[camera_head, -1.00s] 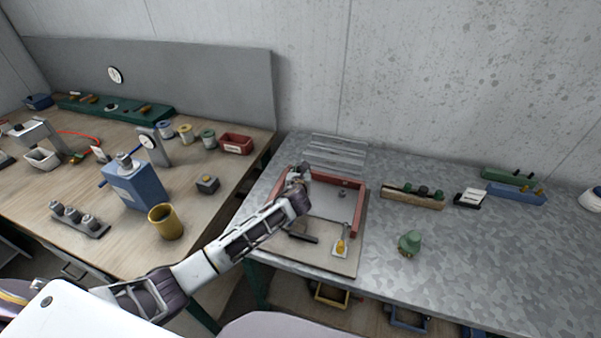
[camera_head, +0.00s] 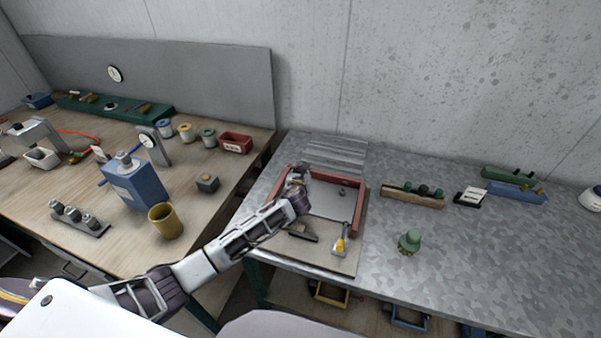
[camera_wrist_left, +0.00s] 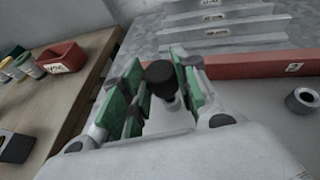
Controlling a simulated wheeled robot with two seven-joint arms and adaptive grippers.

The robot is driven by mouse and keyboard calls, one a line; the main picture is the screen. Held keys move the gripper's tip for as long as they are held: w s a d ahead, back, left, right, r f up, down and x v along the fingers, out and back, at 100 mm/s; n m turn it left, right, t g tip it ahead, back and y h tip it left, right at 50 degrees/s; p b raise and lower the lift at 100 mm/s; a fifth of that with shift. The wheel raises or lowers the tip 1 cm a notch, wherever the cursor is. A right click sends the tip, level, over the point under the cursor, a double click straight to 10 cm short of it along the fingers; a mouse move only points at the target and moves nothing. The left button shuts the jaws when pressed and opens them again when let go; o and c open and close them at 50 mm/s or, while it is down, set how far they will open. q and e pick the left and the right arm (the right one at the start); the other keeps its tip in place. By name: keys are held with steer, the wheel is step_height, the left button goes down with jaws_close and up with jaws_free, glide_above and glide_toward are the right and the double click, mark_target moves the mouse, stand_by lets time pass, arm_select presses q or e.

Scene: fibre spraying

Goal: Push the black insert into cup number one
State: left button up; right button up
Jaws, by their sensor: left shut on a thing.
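My left gripper (camera_head: 302,172) is over the far left corner of the red-railed fixture (camera_head: 358,208). In the left wrist view my left gripper (camera_wrist_left: 158,66) has its green-padded fingers closed around a small upright piece with a round black top, which looks like the black insert (camera_wrist_left: 160,74). The lower part of that piece is pale grey. What lies below it is hidden by the fingers and palm. A small grey ring-like cup (camera_wrist_left: 302,99) stands to the right, inside the red rail. I cannot tell which cup is number one. My right gripper is not in view.
The red rail (camera_wrist_left: 250,68) with a "2" label runs just beyond the fingers. A yellow-and-white tool (camera_head: 341,241) and a dark bar (camera_head: 302,236) lie at the fixture's front. A green knobbed piece (camera_head: 410,241) stands to the right.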

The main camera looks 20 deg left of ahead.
arm_select(q)
steer(key=shift+f+b, duration=0.35)
steer(key=shift+f, duration=0.85)
stand_by(0.4)
steer(key=o, duration=1.1)
steer(key=shift+s, duration=0.15)
steer(key=v, duration=1.1)
steer(key=shift+s, duration=0.35)
steer(key=shift+r, duration=0.1)
steer(key=shift+d, duration=0.1)
stand_by(0.4)
